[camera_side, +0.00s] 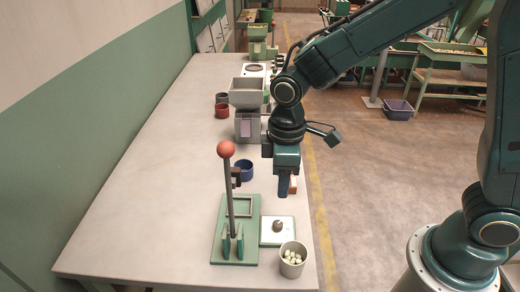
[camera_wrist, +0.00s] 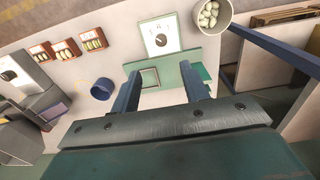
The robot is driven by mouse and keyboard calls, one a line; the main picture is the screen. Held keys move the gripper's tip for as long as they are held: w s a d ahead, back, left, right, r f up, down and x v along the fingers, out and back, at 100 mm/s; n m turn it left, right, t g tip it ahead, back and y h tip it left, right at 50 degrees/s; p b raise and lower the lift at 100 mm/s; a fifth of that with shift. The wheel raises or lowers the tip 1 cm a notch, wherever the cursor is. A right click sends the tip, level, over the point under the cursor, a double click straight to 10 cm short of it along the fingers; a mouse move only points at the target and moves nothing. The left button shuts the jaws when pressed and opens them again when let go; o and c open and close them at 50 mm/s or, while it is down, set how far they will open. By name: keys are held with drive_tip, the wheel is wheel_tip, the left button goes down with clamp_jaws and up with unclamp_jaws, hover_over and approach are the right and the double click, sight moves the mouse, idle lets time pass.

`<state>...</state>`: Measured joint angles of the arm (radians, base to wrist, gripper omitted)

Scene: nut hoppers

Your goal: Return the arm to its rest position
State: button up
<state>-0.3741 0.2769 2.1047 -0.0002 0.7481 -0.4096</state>
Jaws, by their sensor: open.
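My gripper (camera_side: 284,187) hangs pointing down above the table (camera_side: 150,185), near its right edge in the side view. In the wrist view my gripper (camera_wrist: 165,85) shows two blue fingers set wide apart with nothing between them. Beyond the fingers is the green base plate (camera_wrist: 178,76) of a lever press. In the side view the lever press (camera_side: 230,205) with its red ball knob stands left of and nearer than my gripper. The rest position is not marked in either view.
A cup of pale nuts (camera_side: 292,262) and a white square plate (camera_side: 277,231) stand near the front edge. A blue cup (camera_side: 244,171) is beside my gripper. A grey hopper (camera_side: 247,95) stands farther back. The table's left part is clear.

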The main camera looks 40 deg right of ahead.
drive_tip(key=s+d+r+m+t, duration=0.5)
drive_tip(key=s+d+r+m, duration=0.4)
drive_tip(key=s+d+r, duration=0.4)
drive_tip(key=s+r, duration=0.1)
drive_tip(key=s, duration=0.2)
drive_tip(key=shift+s+d+r, duration=0.2)
drive_tip(key=shift+r, duration=0.1)
